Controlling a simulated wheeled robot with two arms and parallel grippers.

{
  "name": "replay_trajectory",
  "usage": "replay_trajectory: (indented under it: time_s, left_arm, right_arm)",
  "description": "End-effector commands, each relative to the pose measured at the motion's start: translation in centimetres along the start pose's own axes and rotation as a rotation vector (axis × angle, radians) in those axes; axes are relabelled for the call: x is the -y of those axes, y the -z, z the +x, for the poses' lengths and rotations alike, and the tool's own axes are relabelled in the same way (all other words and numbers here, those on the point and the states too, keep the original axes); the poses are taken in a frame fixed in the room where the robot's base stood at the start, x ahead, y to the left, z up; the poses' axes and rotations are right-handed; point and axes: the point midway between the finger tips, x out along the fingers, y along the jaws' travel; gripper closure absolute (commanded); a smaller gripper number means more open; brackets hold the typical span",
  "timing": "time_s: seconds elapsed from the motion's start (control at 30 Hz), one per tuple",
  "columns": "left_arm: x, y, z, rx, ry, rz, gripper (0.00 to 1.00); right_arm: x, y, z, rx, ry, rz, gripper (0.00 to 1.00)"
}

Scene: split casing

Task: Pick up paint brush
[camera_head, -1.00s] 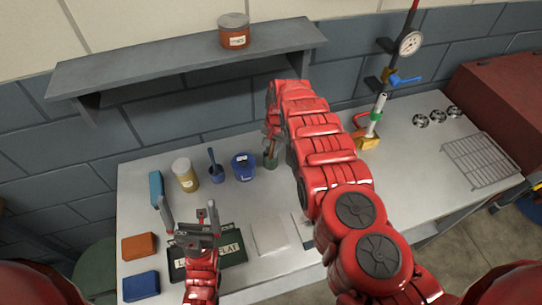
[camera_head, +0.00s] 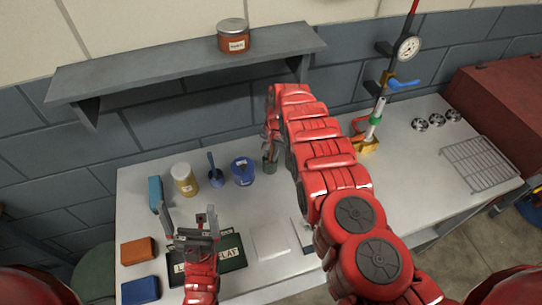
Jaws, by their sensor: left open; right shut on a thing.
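A small dark green cup (camera_head: 269,167) stands on the worktop, right of the blue tin. My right gripper (camera_head: 270,152) is directly above its mouth, pointing down and shut on a thin thing. This appears to be the paint brush, but the fingers and red arm hide most of it. I cannot tell whether its lower end is inside the cup. My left gripper (camera_head: 190,222) is open and empty, over the front left of the worktop near the dark green lettered plates (camera_head: 232,250).
A blue cup with a stick (camera_head: 217,181), a blue tin (camera_head: 243,172) and a yellow jar (camera_head: 184,180) stand left of the green cup. A shelf (camera_head: 150,75) with an orange jar (camera_head: 233,38) overhangs behind. A gauge stand (camera_head: 370,142) is to the right.

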Motion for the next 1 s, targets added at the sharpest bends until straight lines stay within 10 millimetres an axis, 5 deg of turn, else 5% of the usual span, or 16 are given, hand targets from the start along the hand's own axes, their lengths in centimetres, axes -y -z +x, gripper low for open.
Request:
replay_trajectory:
  time_s: [0.27,0.87,1.0]
  left_arm:
    - [0.0,-0.1,-0.7,0.000,0.000,0.000,0.00]
    - [-0.2,-0.7,-3.9,0.000,0.000,0.000,0.00]
    - [-0.1,-0.4,-2.3,0.000,0.000,0.000,0.00]
  right_arm:
    - [0.1,0.1,-1.1,0.000,0.000,0.002,1.00]
    - [1.0,0.1,-7.4,-0.002,0.003,0.000,1.00]
    - [1.2,-0.1,-9.4,0.001,0.001,0.000,1.00]
